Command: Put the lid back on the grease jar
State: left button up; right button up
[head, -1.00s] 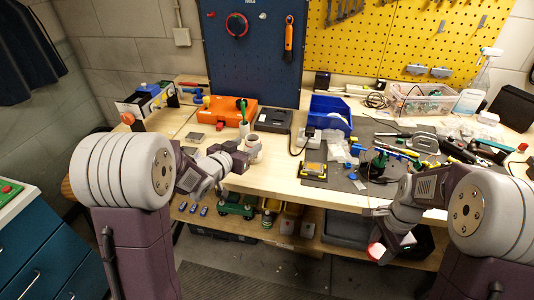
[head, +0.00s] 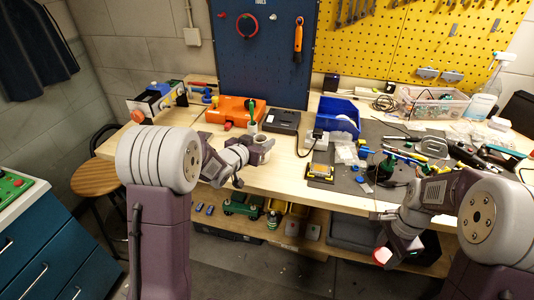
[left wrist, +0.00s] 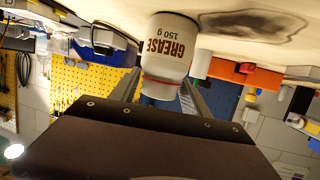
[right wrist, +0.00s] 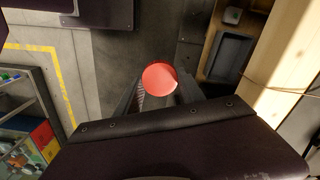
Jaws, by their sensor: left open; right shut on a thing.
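The white grease jar (head: 260,139) stands on the bench near its front edge, partly hidden by my left gripper (head: 266,150). In the left wrist view the jar (left wrist: 168,48), with its "GREASE 150 g" label, shows between the two open fingers of the left gripper (left wrist: 165,88). I cannot tell whether either finger touches it. My right gripper (right wrist: 160,92) is shut on the round red lid (right wrist: 160,77). In the head view the lid (head: 381,256) is low at the right, in front of the bench and below its top.
An orange case (head: 236,109) and a white cup with a green-handled tool stand behind the jar. A blue bin (head: 335,115) is further right. Tools and small parts crowd the grey mat at right. Bare wood lies between jar and mat.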

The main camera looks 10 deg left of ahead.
pick_arm(q)
grip_shut()
